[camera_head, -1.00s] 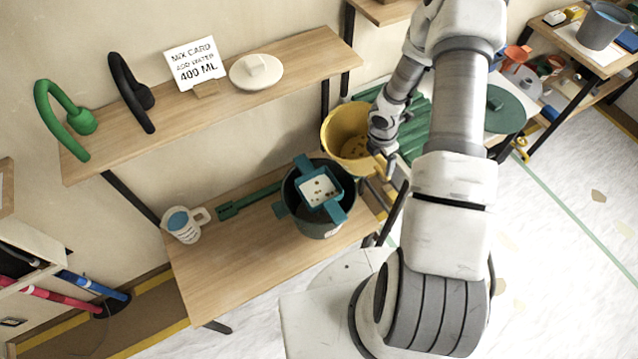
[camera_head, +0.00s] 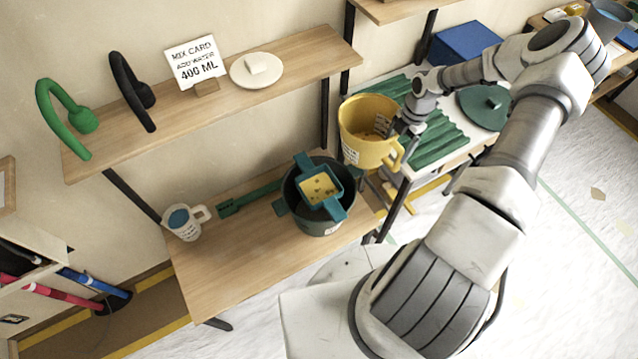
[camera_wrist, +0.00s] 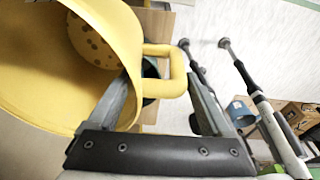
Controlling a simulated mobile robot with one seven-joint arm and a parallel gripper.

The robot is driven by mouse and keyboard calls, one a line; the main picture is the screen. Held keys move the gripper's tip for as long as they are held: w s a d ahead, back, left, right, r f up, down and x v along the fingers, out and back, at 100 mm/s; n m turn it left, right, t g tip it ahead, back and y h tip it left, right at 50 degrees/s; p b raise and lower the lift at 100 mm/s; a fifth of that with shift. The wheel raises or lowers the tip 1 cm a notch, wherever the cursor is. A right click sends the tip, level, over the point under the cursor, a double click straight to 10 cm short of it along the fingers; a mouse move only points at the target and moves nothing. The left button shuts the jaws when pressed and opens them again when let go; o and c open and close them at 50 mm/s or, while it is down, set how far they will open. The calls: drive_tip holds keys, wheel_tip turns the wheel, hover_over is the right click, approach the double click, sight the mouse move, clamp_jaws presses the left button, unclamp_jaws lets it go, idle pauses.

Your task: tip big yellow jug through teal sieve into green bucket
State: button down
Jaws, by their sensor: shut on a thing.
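The big yellow jug (camera_head: 362,150) is in the air to the right of the bucket, close to upright, its mouth facing up. My gripper (camera_head: 402,132) is shut on the jug's handle; in the wrist view the handle (camera_wrist: 160,52) lies at the fingers (camera_wrist: 160,88). Dark spots show on the jug's inside (camera_wrist: 92,45). The teal sieve (camera_head: 338,209) rests across the top of the green bucket (camera_head: 318,228). Its inside looks yellow with a few bits. The bucket's contents are mostly hidden under the sieve.
The bucket stands on a wooden lower shelf (camera_head: 240,270) with a white measuring cup (camera_head: 186,224) and a teal tool (camera_head: 250,199). An upper shelf (camera_head: 225,105) holds a card (camera_head: 196,62) and a white lid (camera_head: 256,70). Green corrugated sheet (camera_head: 440,140) lies right of the jug.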

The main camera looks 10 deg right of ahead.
drive_tip(key=shift+r, duration=0.1)
drive_tip(key=shift+r, duration=1.95)
